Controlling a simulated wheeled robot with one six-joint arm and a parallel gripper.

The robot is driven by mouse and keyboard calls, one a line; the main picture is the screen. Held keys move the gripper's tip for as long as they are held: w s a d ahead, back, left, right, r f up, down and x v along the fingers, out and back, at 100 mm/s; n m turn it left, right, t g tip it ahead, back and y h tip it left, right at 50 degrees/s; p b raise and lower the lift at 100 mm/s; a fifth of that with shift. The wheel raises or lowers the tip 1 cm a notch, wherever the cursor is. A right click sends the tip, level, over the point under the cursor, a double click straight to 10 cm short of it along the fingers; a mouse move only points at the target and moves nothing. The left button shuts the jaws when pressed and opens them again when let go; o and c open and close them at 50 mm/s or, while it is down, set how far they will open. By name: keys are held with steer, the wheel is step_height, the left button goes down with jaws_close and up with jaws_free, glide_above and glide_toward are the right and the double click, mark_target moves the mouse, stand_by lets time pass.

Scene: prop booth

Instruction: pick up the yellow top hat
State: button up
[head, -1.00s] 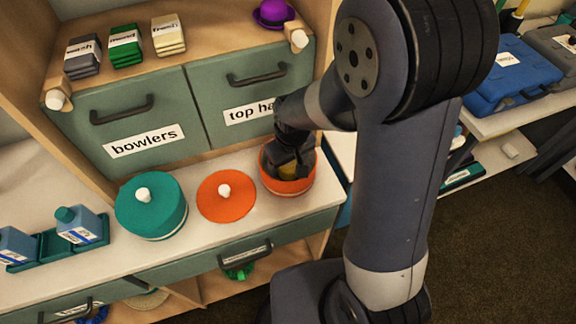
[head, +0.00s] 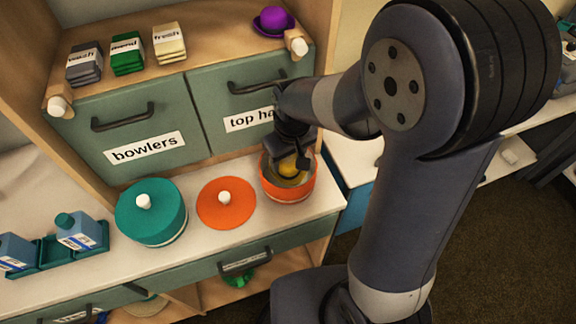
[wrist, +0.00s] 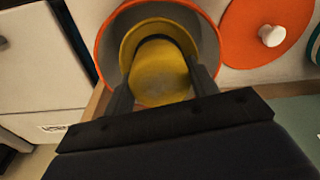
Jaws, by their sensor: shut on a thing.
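The yellow top hat (wrist: 162,75) is in the round orange box (head: 289,191), with its crown between my gripper's fingers. In the head view a small part of the hat (head: 288,169) shows above the box rim. My gripper (wrist: 160,85) is shut on the hat, with one finger on each side of the crown. In the head view my gripper (head: 292,150) is over the box, and it hides part of the hat. I cannot tell whether the hat touches the box's floor.
The orange lid (head: 226,208) with a white knob lies left of the box. A teal round box (head: 150,215) stands farther left. The "top ha..." drawer (head: 245,100) rises behind the box. A purple hat (head: 273,20) sits on the shelf above.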

step_height(320, 180, up, 5)
steer(key=shift+r, duration=0.1)
steer(key=shift+r+p, duration=1.25)
steer(key=shift+p, duration=0.15)
